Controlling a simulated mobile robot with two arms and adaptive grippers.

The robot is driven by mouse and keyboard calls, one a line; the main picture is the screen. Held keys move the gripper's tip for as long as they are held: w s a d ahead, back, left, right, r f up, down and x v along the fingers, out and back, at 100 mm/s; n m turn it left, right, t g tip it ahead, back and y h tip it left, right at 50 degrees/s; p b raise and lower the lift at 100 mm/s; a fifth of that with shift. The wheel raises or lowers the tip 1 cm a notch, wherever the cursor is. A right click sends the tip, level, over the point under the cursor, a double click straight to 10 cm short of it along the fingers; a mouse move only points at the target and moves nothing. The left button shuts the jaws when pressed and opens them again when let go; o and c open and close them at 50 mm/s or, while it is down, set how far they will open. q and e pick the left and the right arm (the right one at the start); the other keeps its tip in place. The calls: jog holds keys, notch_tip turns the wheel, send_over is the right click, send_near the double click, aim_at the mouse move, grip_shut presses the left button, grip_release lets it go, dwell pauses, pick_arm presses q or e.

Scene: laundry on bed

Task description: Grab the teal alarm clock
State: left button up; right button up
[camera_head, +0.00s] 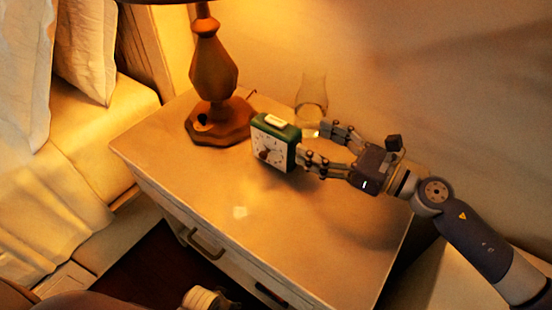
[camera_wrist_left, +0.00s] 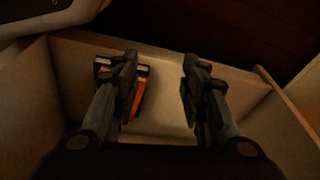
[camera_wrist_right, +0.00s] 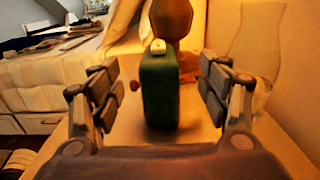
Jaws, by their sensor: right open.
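The teal alarm clock (camera_head: 273,147), green-cased with a white face, stands upright on the nightstand (camera_head: 185,175) near the lamp's foot. My right gripper (camera_head: 314,146) is open just to the right of the clock, its fingers pointing at it. In the right wrist view the clock (camera_wrist_right: 160,92) stands between the open fingers, back towards me, with a gap on either side. The clock's face is hidden there. My left gripper (camera_wrist_left: 158,78) is open and empty over a box-like compartment (camera_wrist_left: 160,124). An orange-red item (camera_wrist_left: 139,98) lies partly hidden behind its left finger.
A glass vessel (camera_head: 312,103) stands behind the right gripper's fingers, close to them. The wooden lamp (camera_head: 212,72) stands behind and left of the clock. The nightstand's front part is clear. A bed (camera_head: 80,125) is at the left; a wall is behind.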

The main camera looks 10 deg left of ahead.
aim_at(299, 138)
jog(key=shift+f, duration=0.55)
jog(key=shift+w+a, duration=0.1)
jog(key=shift+a, duration=0.15)
jog(key=x, duration=0.4)
jog(key=shift+w+a+r+p, duration=0.1)
jog(key=shift+a+p, duration=0.2)
jog(key=shift+a, duration=0.1)
jog(key=shift+w+a+r, duration=0.15)
jog(key=shift+w+a, duration=0.05)
jog(key=shift+a, duration=0.3)
jog(key=x, duration=0.4)
jog(key=shift+a, duration=0.2)
pick_arm(q)
jog(key=f, duration=0.1)
jog(key=s+f, duration=0.1)
jog(key=f, duration=0.1)
jog(key=shift+s+f, duration=0.15)
jog(key=shift+f, duration=0.05)
pick_arm(e)
jog(key=shift+c, duration=0.2)
pick_arm(q)
jog(key=shift+a, duration=0.1)
pick_arm(e)
jog(key=shift+r, duration=0.15)
grip_shut()
